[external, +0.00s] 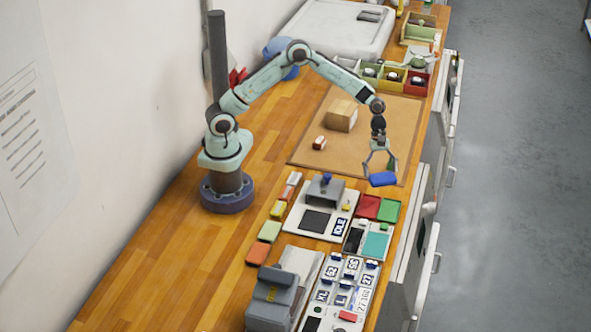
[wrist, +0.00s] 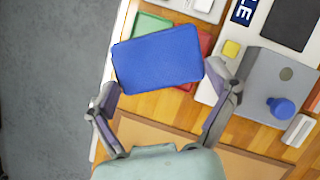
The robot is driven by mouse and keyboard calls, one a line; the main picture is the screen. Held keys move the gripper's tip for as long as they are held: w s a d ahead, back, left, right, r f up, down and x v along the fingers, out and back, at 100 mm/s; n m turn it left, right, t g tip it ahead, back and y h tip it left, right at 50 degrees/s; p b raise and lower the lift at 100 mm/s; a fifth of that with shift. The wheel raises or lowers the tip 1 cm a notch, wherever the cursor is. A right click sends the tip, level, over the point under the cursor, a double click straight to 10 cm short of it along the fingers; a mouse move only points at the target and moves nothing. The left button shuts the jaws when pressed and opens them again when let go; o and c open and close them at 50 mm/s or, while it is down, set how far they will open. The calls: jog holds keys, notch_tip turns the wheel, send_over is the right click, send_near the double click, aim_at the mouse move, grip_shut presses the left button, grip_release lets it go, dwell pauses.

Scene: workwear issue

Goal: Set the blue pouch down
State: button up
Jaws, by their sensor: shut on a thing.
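The blue pouch (external: 382,179) is a flat rounded block, held near the front edge of the bench. In the wrist view the blue pouch (wrist: 158,59) spans the space between the fingertips. My gripper (external: 379,168) points down and is shut on the pouch; its two fingers also show in the wrist view (wrist: 162,80), one at each side of it. The pouch appears to be above the near edge of the brown mat (external: 300,153); its exact height is hard to tell. It hides parts of the green and red pads in the wrist view.
A red pad (external: 367,207) and a green pad (external: 389,211) lie just nearer the camera than the pouch. A grey device (external: 325,189) with a blue knob stands left of them. A cardboard box (external: 341,116) sits on the mat. The mat's right part looks clear.

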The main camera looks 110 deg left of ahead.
jog(key=s+a+f+n+t+y, duration=0.1)
jog(key=s+a+n, duration=0.3)
jog(key=a, duration=1.1)
jog(key=n+y, duration=0.1)
jog(key=n, duration=0.2)
send_over(357, 154)
notch_tip(357, 154, down, 2)
jog(key=shift+s+a+f+t, duration=0.3)
jog(key=shift+s+f, duration=0.1)
jog(key=shift+s, duration=0.1)
jog(key=shift+f, duration=2.9)
jog(key=shift+f, duration=0.6)
jog(key=o, duration=1)
jog(key=shift+c, duration=0.2)
